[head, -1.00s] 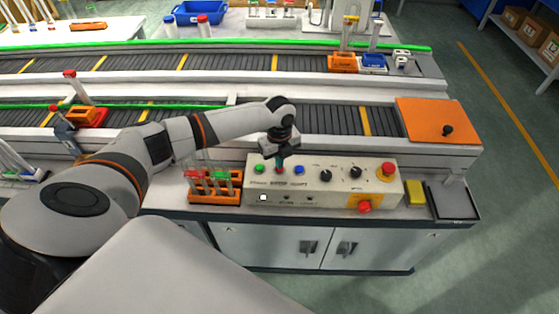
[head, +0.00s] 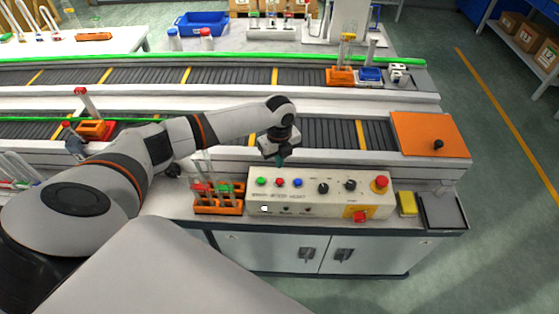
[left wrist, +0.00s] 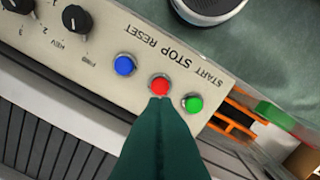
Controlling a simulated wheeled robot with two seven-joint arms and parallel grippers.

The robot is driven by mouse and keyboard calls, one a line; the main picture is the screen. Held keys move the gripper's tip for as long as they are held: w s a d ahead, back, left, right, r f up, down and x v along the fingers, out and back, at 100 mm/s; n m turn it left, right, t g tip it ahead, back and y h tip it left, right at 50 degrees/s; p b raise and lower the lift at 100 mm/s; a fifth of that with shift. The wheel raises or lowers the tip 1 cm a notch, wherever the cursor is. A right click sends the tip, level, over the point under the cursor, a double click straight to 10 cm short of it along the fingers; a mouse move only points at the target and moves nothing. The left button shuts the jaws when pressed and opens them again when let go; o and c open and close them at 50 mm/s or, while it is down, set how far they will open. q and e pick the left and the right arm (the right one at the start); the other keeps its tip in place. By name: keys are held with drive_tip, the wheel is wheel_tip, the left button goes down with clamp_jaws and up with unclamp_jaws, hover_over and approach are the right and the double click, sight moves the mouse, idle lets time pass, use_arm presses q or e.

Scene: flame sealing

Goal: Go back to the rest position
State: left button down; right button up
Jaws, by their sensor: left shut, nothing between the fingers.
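My left gripper (head: 281,160) is above the back edge of the control panel (head: 318,204), near the conveyor side. In the left wrist view its dark green fingers (left wrist: 160,105) are shut with nothing between them. Their tips overlap the lower edge of the red stop button (left wrist: 159,85); I cannot tell if they touch it. The blue button (left wrist: 124,65) and green button (left wrist: 193,102) sit on either side. My right gripper is not in view.
An orange rack (head: 218,206) with several tubes stands left of the panel. A yellow block (head: 407,204) and a grey tray (head: 442,212) are to its right. Conveyors (head: 330,133) run behind, with an orange plate (head: 430,134) at the right end.

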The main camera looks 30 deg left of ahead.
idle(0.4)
use_arm(q)
drive_tip(key=s+d+f+n+t+h, duration=0.25)
drive_tip(key=s+d+n, duration=0.65)
drive_tip(key=s+d, duration=0.9)
drive_tip(key=s+a+r+n+t+y, duration=0.1)
drive_tip(key=s+a+r+n, duration=0.25)
drive_tip(key=n, duration=0.25)
drive_tip(key=s+a+r+n+y, duration=0.1)
drive_tip(key=s+a+r+n, duration=0.15)
drive_tip(key=s+n, duration=0.3)
wheel_tip(320, 180, down, 31)
drive_tip(key=s+g+b, duration=0.1)
drive_tip(key=b, duration=0.4)
drive_tip(key=s+a+f+g+b, duration=0.1)
drive_tip(key=s+a+f+b, duration=0.2)
drive_tip(key=s+f, duration=1.3)
wheel_tip(320, 180, down, 4)
drive_tip(key=shift+s+f+n+b, duration=0.1)
drive_tip(key=shift+s+n+b, duration=0.2)
drive_tip(key=shift+b, duration=0.25)
